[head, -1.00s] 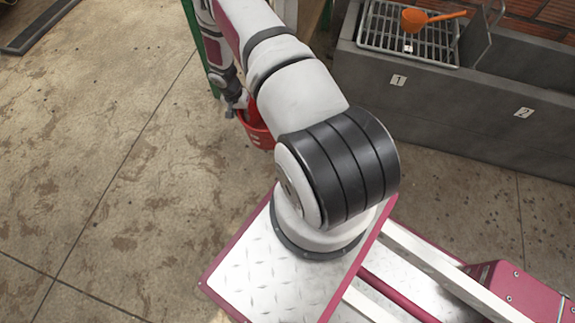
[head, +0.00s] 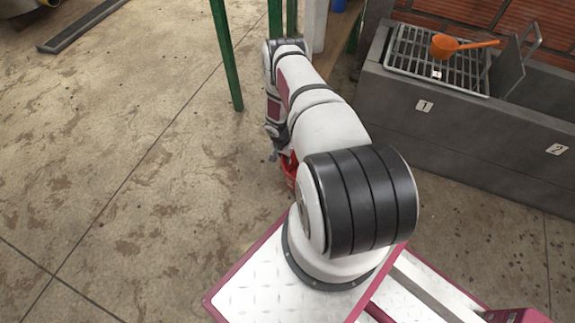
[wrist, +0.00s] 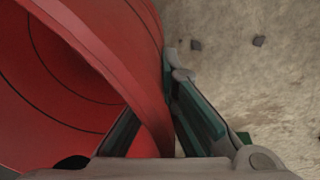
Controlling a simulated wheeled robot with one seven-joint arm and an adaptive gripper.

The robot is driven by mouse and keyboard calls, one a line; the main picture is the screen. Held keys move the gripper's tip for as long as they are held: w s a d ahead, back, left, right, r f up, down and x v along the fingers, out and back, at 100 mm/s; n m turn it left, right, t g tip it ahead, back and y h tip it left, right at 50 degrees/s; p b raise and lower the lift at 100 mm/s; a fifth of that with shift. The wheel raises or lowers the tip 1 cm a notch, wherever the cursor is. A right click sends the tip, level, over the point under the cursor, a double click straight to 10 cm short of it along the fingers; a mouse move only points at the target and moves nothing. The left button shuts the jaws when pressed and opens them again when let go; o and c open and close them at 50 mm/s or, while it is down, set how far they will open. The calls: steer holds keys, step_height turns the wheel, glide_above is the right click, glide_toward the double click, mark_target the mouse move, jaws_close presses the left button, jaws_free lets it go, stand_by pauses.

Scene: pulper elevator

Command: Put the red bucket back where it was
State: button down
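The red bucket (head: 289,172) is mostly hidden behind my arm in the head view; only part of its left side shows. It fills the left half of the wrist view (wrist: 75,60), where I see into its ringed interior. My gripper (wrist: 160,98) straddles the bucket's wall, one finger inside and one outside, and looks shut on it. In the head view my gripper (head: 281,155) is at the bucket's upper edge, partly hidden by my arm. I cannot tell whether the bucket clears the floor.
Green posts (head: 228,55) stand beyond my arm. A grey sink (head: 480,140) with a metal rack (head: 410,62) and an orange ladle (head: 444,45) is at right. A dark metal strip (head: 90,25) lies at far left. Concrete floor at left is clear.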

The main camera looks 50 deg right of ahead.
steer(key=shift+f+b, duration=0.55)
steer(key=shift+f, duration=0.9)
steer(key=shift+f, duration=0.2)
steer(key=c, duration=1.8)
jaws_free()
steer(key=shift+r, duration=0.1)
